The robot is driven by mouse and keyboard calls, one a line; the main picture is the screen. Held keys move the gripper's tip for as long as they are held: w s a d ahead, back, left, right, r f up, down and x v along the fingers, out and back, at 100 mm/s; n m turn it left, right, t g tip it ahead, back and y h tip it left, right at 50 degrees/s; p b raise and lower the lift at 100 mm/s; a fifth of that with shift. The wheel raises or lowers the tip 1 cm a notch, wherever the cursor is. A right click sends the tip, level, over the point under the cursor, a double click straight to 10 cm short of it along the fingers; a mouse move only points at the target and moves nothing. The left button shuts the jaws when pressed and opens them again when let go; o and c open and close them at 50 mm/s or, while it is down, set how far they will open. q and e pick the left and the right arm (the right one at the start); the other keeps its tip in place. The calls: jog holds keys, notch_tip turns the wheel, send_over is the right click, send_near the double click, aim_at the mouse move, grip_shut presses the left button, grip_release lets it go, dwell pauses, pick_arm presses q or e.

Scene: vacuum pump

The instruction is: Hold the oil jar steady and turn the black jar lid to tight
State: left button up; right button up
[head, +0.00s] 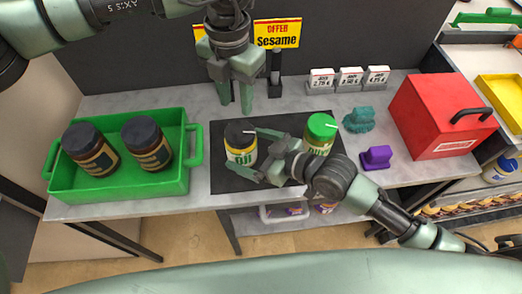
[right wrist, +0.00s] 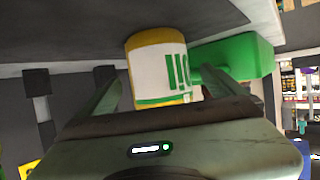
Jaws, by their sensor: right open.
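The oil jar (head: 241,158), a yellow jar with a white label, stands upright on the black mat. Its black lid (head: 238,134) sits on top; a small light mark shows at its right. My right gripper (head: 252,152) comes from the right, open, its fingers at either side of the jar. In the right wrist view the jar (right wrist: 160,68) shows between the two spread fingers (right wrist: 165,95), with gaps on both sides; its lid is not visible there. My left gripper (head: 235,108) points down just behind and above the lid, fingers apart and empty.
A jar with a green lid (head: 321,126) stands on the mat (head: 228,184) behind my right wrist. A green crate (head: 130,187) with two dark jars is at left. A teal brush-like thing (head: 359,120), a purple block (head: 376,157) and a red box (head: 440,115) are at right.

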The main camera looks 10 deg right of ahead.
aim_at(240, 132)
jog(key=shift+x, duration=1.5)
jog(key=shift+c, duration=0.4)
jog(key=c, duration=2)
pick_arm(q)
jog(key=o, duration=1)
jog(key=shift+n, duration=0.3)
jog(key=shift+o, duration=0.7)
jog(key=n, duration=0.2)
jog(key=shift+d+r+n, duration=0.1)
jog(key=shift+r+n, duration=0.15)
jog(key=shift+n, duration=0.15)
notch_tip(240, 132, down, 10)
jog(key=n, duration=1.1)
jog(key=shift+f, duration=0.2)
